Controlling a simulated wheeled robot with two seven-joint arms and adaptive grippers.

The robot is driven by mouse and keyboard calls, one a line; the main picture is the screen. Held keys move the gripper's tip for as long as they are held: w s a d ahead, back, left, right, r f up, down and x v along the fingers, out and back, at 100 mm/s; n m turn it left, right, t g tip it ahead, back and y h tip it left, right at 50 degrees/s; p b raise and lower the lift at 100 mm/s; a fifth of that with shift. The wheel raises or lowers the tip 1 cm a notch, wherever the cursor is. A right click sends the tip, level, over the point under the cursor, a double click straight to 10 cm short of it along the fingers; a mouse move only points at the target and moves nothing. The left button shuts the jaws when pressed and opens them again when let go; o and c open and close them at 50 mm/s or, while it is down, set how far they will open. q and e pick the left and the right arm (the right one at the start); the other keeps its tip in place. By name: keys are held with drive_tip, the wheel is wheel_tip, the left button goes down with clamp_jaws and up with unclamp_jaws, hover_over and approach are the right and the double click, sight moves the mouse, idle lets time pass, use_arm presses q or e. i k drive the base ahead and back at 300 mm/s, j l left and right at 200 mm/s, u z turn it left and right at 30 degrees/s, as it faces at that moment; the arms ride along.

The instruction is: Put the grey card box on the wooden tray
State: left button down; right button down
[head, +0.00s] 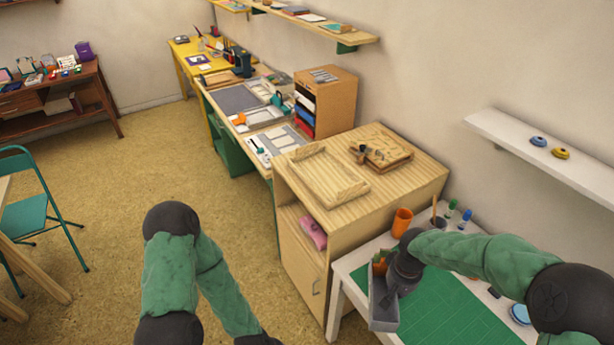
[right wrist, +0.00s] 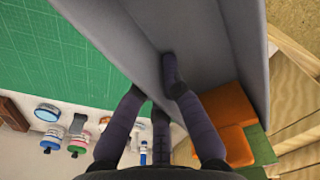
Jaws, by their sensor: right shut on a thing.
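The grey card box (head: 384,312) is an open box at the left end of the white table in the head view. My right gripper (head: 395,270) is shut on one wall of it. In the right wrist view the box (right wrist: 228,50) fills the upper middle, with fingers on both sides of its wall. Orange and green things (right wrist: 225,110) lie inside the box. I cannot tell if it touches the table. The wooden tray (head: 350,188) lies empty on the cabinet top, up and left of the box.
A stack of wooden boards (head: 382,150) lies behind the tray on the cabinet (head: 305,265). An orange cup (head: 402,221) and a pen pot stand by the cabinet on the table. A green mat (head: 455,312) covers much of the table. A wall shelf (head: 550,160) is at right.

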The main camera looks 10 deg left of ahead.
sight(322, 184)
drive_tip(key=i+j, duration=0.2)
drive_tip(key=j, duration=0.2)
drive_tip(key=i+j+u, duration=0.15)
drive_tip(key=j, duration=0.25)
drive_tip(key=i+j, duration=0.25)
drive_tip(key=j, duration=0.15)
drive_tip(key=i+j+u, duration=0.15)
drive_tip(key=j, duration=0.25)
drive_tip(key=i, duration=0.05)
